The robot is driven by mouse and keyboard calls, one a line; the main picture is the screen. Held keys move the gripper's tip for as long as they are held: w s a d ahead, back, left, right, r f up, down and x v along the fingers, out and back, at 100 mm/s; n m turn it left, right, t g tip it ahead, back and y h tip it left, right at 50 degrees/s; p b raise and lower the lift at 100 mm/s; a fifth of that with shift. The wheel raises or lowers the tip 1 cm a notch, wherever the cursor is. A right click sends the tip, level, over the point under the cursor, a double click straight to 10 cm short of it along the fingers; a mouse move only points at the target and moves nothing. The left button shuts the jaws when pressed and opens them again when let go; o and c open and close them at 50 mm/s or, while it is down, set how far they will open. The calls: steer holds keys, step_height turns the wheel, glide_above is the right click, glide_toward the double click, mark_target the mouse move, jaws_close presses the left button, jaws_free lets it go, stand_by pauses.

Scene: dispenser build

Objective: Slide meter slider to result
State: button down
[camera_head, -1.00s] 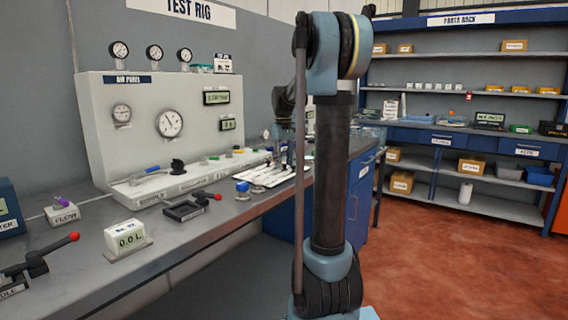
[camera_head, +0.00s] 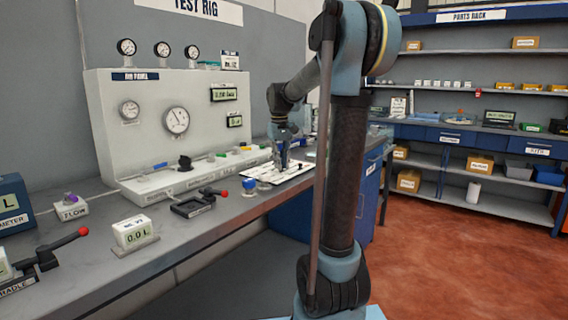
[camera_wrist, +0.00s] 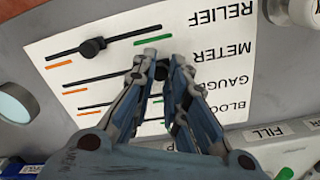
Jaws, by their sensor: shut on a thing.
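A white slider board with upside-down labels lies under my gripper in the wrist view (camera_wrist: 200,40); it also shows in the head view (camera_head: 262,176). The METER row (camera_wrist: 105,78) is the second from the top, with an orange mark at its left end. My gripper (camera_wrist: 163,62) is shut on a dark knob, the meter slider (camera_wrist: 160,72), toward the right side of that row. The fingers hide that part of the track and any green mark there. In the head view my gripper (camera_head: 283,160) is down at the board.
The RELIEF knob (camera_wrist: 92,46) stands mid-track just above the METER row. GAUGE and BLOCK rows lie below, partly hidden by my fingers. A bench strip with a FILL label (camera_wrist: 270,133) borders the board. A blue-capped item (camera_head: 249,186) stands near the board.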

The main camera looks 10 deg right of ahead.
steer(key=shift+s+a, duration=0.1)
steer(key=c, duration=1.5)
jaws_free()
steer(key=shift+c, duration=0.2)
step_height(320, 180, up, 12)
steer(key=shift+a, duration=0.2)
steer(key=shift+s+f, duration=0.1)
steer(key=s+d+f+m+t, duration=0.1)
steer(key=s+d+f, duration=0.1)
steer(key=s+f, duration=1.3)
steer(key=s+d+f+m+t, duration=0.1)
steer(key=s+d+f+m, duration=0.1)
steer(key=s+f, duration=1.4)
steer(key=shift+s+d, duration=0.5)
steer(key=shift+d, duration=0.15)
